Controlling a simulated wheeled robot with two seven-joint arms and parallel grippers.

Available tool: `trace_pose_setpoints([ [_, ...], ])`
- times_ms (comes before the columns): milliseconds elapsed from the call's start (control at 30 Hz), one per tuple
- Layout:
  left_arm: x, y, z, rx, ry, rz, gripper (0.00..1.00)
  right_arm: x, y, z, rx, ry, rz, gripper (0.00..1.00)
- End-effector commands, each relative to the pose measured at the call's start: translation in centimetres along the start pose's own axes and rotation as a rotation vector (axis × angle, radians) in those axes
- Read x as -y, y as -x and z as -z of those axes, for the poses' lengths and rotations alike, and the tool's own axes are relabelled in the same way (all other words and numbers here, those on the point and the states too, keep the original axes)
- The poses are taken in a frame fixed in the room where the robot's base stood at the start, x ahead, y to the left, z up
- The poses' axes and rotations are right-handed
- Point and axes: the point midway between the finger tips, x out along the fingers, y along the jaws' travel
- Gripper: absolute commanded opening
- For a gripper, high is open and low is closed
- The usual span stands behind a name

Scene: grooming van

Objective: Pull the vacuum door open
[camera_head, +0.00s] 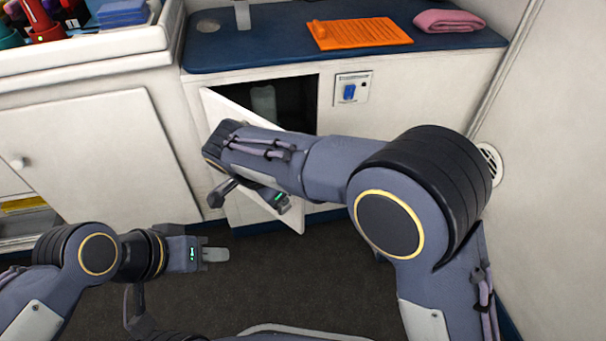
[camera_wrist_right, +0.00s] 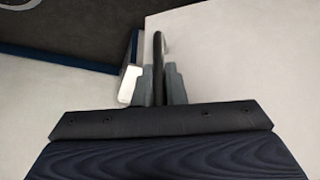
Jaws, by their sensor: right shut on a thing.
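The white vacuum door (camera_head: 222,108) stands partly open, swung out from the low cabinet on its left side. Behind it is a dark opening with a pale container (camera_head: 263,103) inside. My right gripper (camera_head: 285,205) is low in front of the door near its free edge, and my right forearm covers much of the door. In the right wrist view, my right gripper's fingers are shut on a dark curved handle (camera_wrist_right: 158,48) beside a white panel. My left gripper (camera_head: 216,254) is empty over the floor, left of the door; its finger gap cannot be made out.
A blue counter (camera_head: 270,47) above the opening holds an orange mat (camera_head: 358,33) and a pink towel (camera_head: 449,21). A blue switch (camera_head: 349,92) is right of the opening. Another white cabinet door (camera_head: 90,150) is at the left. Dark floor (camera_head: 300,285) is clear in front.

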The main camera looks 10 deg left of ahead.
Motion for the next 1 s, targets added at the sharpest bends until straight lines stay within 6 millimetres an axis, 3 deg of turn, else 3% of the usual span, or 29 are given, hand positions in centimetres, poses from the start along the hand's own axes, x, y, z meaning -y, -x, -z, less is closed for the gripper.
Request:
trace_pose_setpoints([
  [200,-0.9,1.9,1.0,0.000,0.000,0.000,0.36,0.1,2.4,-4.6,-0.002,-0.166,-0.074,0.00],
  [500,-1.7,3.8,1.9,0.000,0.000,0.000,0.36,1.0,4.0,-8.8,0.001,-0.329,-0.141,0.00],
  [700,-2.0,4.3,2.2,0.000,0.000,0.000,0.36,1.5,4.4,-10.2,0.003,-0.381,-0.163,0.00],
  [1000,-2.0,4.4,2.2,0.000,0.000,0.000,0.36,1.7,4.4,-10.7,0.004,-0.400,-0.169,0.00],
])
